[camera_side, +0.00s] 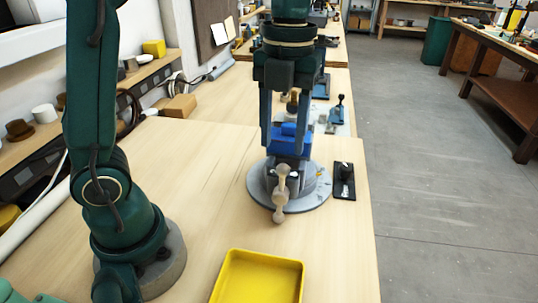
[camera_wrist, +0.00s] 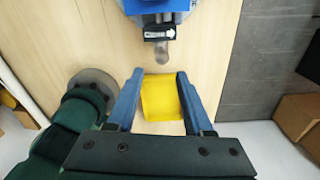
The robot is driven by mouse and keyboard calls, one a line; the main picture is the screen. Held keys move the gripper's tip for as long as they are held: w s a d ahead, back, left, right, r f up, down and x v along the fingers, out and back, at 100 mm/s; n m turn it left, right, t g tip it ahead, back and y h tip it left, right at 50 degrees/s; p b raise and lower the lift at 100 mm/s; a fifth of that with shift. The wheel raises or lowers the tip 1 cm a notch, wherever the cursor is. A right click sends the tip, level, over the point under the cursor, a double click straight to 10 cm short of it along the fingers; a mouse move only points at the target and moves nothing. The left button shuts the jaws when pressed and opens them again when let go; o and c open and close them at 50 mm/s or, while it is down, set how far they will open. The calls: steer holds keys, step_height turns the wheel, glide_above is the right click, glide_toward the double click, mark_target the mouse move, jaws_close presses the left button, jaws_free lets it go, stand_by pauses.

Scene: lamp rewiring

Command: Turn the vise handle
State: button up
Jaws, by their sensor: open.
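The blue vise (camera_side: 290,140) stands on a round grey base plate (camera_side: 318,195) on the bench. Its pale, knobbed handle (camera_side: 281,190) hangs at the front, slanting a little from upright. In the wrist view the handle (camera_wrist: 161,52) shows near the top, below the dark front of the vise (camera_wrist: 158,32). My gripper (camera_side: 286,148) points down over the vise, its two blue fingers apart and empty. In the wrist view my gripper (camera_wrist: 160,73) has its fingertips below the handle in the picture, and the handle is not between them. The side view does not settle its exact height.
A yellow tray (camera_side: 232,258) lies at the bench front; it also shows between my fingers in the wrist view (camera_wrist: 160,100). A small black fixture (camera_side: 344,182) sits right of the base plate, near the bench edge. Bare wood lies left of the vise.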

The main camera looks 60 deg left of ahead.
mark_target(283, 172)
steer(key=shift+w+r+m, duration=0.15)
steer(key=shift+w+m, duration=0.1)
steer(key=shift+m, duration=0.05)
steer(key=shift+s+a+f, duration=0.1)
steer(key=shift+f, duration=5)
jaws_close()
